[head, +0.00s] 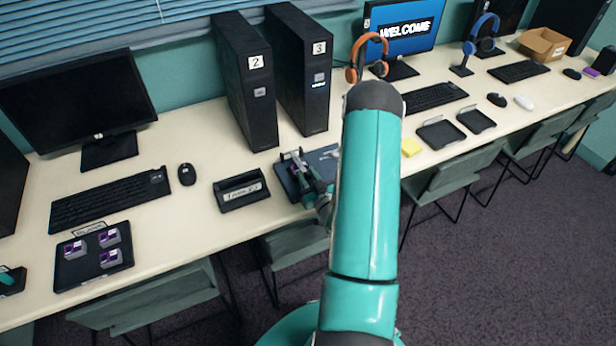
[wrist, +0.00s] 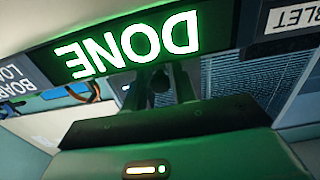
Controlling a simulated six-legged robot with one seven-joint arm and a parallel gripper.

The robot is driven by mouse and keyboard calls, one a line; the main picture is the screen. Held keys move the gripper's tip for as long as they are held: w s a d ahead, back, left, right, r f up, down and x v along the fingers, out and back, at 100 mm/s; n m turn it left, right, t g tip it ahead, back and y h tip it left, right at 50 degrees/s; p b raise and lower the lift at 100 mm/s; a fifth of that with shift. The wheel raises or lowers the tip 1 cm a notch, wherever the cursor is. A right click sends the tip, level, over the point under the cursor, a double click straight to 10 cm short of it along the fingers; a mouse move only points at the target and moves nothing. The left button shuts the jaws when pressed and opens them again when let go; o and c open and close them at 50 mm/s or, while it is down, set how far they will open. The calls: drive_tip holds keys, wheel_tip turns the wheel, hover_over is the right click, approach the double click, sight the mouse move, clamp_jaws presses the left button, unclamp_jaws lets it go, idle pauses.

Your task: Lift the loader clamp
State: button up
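The board loader (head: 288,181) is a dark blue unit on the table, left of my arm. Its clamp appears as small dark upright parts (head: 294,157) on top, partly covered by my gripper. My gripper (head: 303,168) is down at the clamp. In the wrist view, the dark fingers of my gripper (wrist: 162,80) reach forward, with a dark rounded piece between or just beyond them. I cannot tell whether they touch it or how far they are closed. A lit green DONE sign (wrist: 130,47) appears upside down beyond the fingers.
A labelled black holder (head: 241,191) stands left of the loader. Black towers 2 (head: 248,90) and 3 (head: 303,75) stand behind it. A tray (head: 92,257) with several purple-and-grey parts is at the left.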

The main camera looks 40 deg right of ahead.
clamp_jaws()
drive_tip(key=shift+r, duration=0.15)
